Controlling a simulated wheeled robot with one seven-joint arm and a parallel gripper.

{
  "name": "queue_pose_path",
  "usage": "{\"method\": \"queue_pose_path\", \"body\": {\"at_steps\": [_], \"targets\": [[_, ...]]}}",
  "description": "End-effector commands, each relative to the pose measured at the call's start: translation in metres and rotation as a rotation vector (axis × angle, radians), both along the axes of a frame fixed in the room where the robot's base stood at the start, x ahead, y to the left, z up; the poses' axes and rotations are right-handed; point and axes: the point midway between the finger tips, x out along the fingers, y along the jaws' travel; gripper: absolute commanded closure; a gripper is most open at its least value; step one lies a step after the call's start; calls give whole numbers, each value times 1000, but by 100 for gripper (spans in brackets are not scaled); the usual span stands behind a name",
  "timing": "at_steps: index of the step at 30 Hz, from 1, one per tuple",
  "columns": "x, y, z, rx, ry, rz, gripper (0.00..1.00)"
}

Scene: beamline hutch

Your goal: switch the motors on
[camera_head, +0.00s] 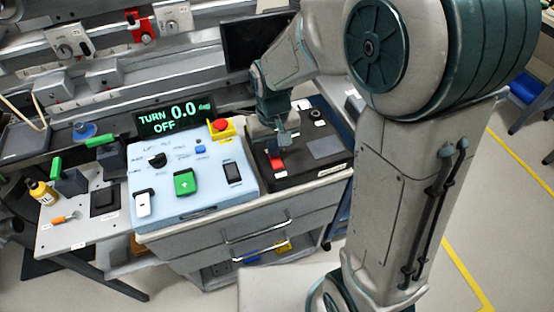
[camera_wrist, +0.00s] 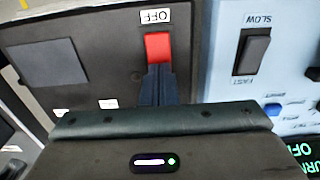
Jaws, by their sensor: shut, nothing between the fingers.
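A red rocker switch (camera_head: 277,162) sits on the black panel (camera_head: 325,148) at the right of the light-blue control box. In the wrist view the red switch (camera_wrist: 158,47) has a label reading OFF (camera_wrist: 152,15), upside down in the picture. My gripper (camera_head: 283,136) is shut and empty, pointing down just above the switch. In the wrist view its fingertips (camera_wrist: 158,72) overlap the switch's lower edge; I cannot tell whether they touch it. The display (camera_head: 175,116) behind the box reads TURN 0.0 deg and OFF.
The light-blue box (camera_head: 205,205) carries a green button (camera_head: 185,182), a black knob (camera_head: 157,160) and a yellow-and-red emergency stop (camera_head: 221,128). A black SLOW/FAST rocker (camera_wrist: 253,52) lies beside the panel. A dark monitor (camera_head: 255,42) stands behind. A small bottle (camera_head: 43,193) stands at far left.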

Motion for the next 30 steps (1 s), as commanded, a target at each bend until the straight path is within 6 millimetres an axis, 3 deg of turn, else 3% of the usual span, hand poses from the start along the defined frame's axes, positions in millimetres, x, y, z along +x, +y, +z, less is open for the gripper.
{"method": "queue_pose_path", "body": {"at_steps": [8,30], "targets": [[0,0,1,0,1,0,100],[0,0,60,0,0,0,100]]}}
